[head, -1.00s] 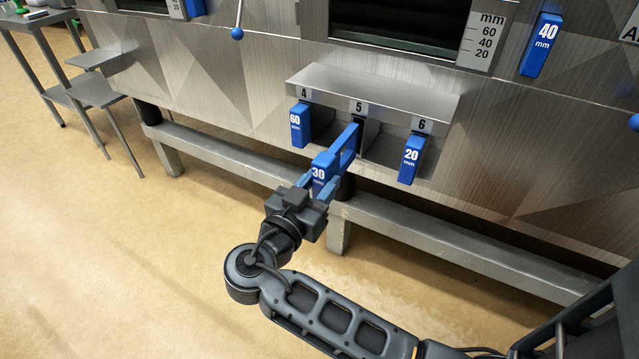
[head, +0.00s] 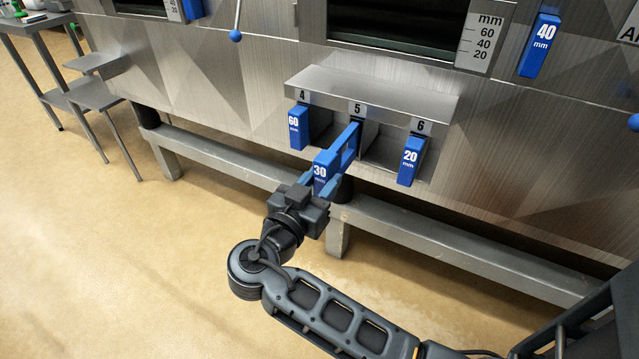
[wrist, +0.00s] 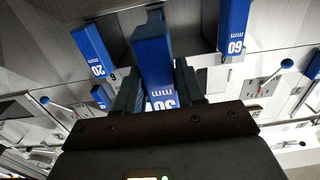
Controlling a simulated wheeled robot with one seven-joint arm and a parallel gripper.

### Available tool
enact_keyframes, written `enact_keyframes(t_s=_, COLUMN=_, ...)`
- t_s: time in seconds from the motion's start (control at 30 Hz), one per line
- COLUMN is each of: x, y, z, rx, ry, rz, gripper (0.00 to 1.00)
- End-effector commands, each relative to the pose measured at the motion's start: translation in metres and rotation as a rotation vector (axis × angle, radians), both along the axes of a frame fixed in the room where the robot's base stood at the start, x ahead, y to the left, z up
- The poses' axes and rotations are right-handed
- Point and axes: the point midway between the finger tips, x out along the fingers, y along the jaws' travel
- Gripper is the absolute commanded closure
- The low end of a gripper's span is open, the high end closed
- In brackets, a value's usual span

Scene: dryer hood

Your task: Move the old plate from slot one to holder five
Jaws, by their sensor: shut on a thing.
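My gripper (head: 318,190) is shut on a blue plate marked 30 mm (head: 322,172), in front of the holder box. The plate's far end reaches up to the opening under label 5 (head: 357,110); I cannot tell how far inside it is. In the wrist view the blue plate (wrist: 160,101) stands between the two fingers (wrist: 160,88). Slot one cannot be made out in these views.
A blue 60 mm plate (head: 298,127) sits in holder 4 and a blue 20 mm plate (head: 411,160) in holder 6, either side. A metal rail (head: 430,242) runs below the holders. A blue 40 mm plate (head: 541,45) is at the upper right.

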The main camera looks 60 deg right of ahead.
Motion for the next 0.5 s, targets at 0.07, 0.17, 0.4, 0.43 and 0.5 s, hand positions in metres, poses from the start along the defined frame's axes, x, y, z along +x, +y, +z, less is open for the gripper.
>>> enact_keyframes(t_s=0.07, x=0.0, y=-0.002, z=0.0, rx=-0.001, ry=-0.001, rz=-0.001, gripper=1.0)
enact_keyframes(t_s=0.17, x=0.0, y=-0.004, z=0.0, rx=-0.001, ry=-0.001, rz=-0.001, gripper=1.0)
enact_keyframes(t_s=0.4, x=0.0, y=-0.01, z=0.0, rx=-0.001, ry=-0.001, rz=-0.001, gripper=1.0)
enact_keyframes(t_s=0.43, x=0.0, y=-0.01, z=0.0, rx=-0.001, ry=-0.001, rz=-0.001, gripper=1.0)
enact_keyframes(t_s=0.5, x=0.0, y=-0.012, z=0.0, rx=-0.001, ry=-0.001, rz=-0.001, gripper=1.0)
